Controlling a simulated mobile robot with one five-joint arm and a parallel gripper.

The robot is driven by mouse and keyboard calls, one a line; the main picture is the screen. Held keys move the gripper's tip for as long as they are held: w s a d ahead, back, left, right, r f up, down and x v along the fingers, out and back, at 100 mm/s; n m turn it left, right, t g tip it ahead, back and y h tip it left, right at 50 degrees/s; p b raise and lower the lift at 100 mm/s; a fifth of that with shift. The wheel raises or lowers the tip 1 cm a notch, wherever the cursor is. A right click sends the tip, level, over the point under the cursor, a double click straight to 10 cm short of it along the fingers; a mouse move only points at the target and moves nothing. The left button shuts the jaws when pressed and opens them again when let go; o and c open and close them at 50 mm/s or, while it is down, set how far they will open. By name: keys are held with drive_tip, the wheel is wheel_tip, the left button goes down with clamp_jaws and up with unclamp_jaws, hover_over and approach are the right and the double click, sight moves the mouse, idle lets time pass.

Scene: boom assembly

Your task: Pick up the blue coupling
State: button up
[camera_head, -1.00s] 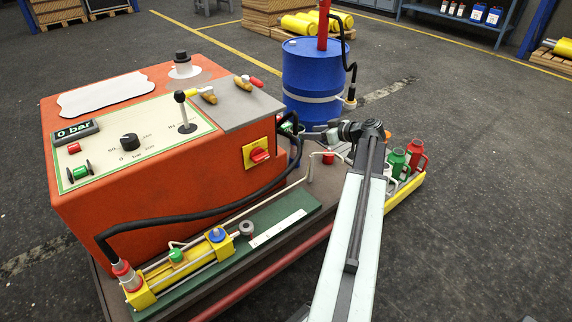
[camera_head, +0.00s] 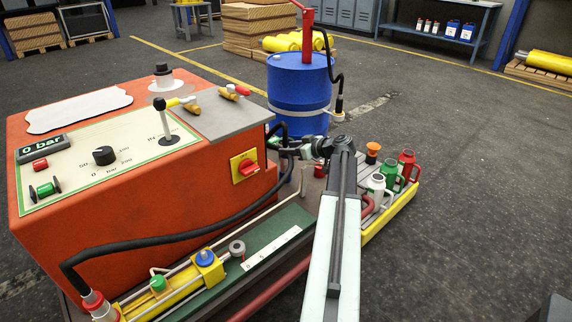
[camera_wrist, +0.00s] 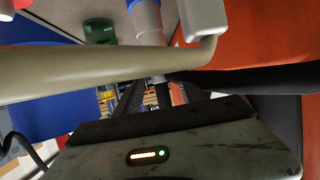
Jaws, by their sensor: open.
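A small blue cap (camera_head: 205,257) sits on a yellow block of the cylinder at the front of the bench. A blue ring (camera_wrist: 147,3) on a pale tube shows at the top edge of the wrist view; I cannot tell whether it is the blue coupling. My gripper (camera_head: 287,146) is open, beside the right side of the orange unit, pointing left. It is small and partly lost against the black hose. I see nothing held in it. A beige bar (camera_wrist: 90,72) crosses the wrist view in front of my gripper.
The orange unit (camera_head: 150,180) stands left of my arm, with a black hose (camera_head: 160,245) along it. The blue drum (camera_head: 300,88) stands behind. Red, green and white jugs (camera_head: 390,172) stand on a yellow-edged tray (camera_head: 385,220) at right. Open floor lies beyond.

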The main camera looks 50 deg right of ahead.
drive_tip(key=shift+w+f, duration=0.25)
drive_tip(key=shift+w, duration=0.15)
drive_tip(key=shift+r, duration=0.1)
clamp_jaws()
idle(1.0)
